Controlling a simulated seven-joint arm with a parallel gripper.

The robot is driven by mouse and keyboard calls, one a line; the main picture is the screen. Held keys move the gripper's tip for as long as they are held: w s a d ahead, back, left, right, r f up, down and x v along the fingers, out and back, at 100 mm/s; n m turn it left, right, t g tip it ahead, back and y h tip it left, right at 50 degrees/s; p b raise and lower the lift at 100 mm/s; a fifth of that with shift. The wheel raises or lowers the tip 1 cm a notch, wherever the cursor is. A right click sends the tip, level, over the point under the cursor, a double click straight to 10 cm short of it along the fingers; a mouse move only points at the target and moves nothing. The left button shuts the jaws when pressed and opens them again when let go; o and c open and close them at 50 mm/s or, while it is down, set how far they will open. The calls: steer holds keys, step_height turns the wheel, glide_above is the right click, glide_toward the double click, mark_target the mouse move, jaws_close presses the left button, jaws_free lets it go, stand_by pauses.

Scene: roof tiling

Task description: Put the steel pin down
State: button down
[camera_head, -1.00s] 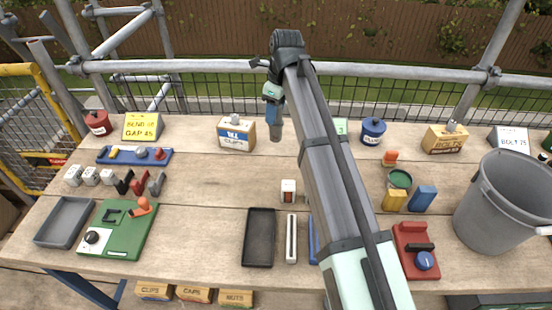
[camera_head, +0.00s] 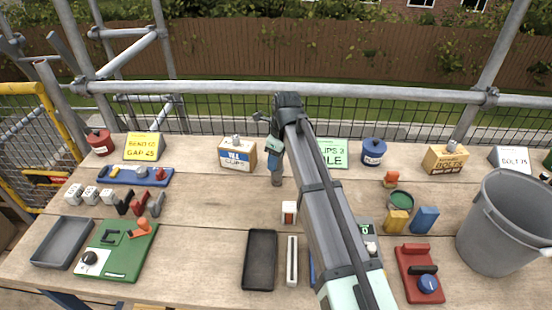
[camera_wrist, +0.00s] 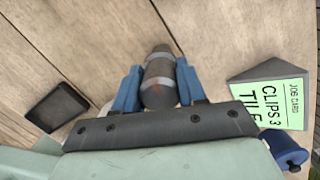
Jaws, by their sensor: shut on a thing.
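The steel pin (camera_wrist: 159,72) is a dark grey cylinder with a paler band. In the wrist view it stands between the two blue fingers of my gripper (camera_wrist: 158,88), which is shut on it. In the head view the pin (camera_head: 277,180) shows below the blue fingers of my gripper (camera_head: 275,160), over the back middle of the wooden bench (camera_head: 205,205), right of and in front of the clips box (camera_head: 237,155). The pin looks roughly upright. I cannot tell whether its lower end touches the bench.
A green job card (camera_head: 333,153) stands right of my gripper, with a blue pot (camera_head: 374,152) beyond it. A white block with an orange-brown face (camera_head: 289,212) and a black tray (camera_head: 260,260) lie in front. Bare planks lie left of the pin.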

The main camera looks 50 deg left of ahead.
steer(key=c, duration=0.6)
jaws_free()
steer(key=shift+f, duration=0.1)
steer(key=shift+c, duration=0.2)
steer(key=r, duration=0.4)
steer(key=d+r, duration=0.1)
steer(key=r, duration=0.7)
steer(key=shift+w+d+r, duration=0.1)
steer(key=shift+w+d, duration=0.2)
steer(key=shift+w, duration=0.05)
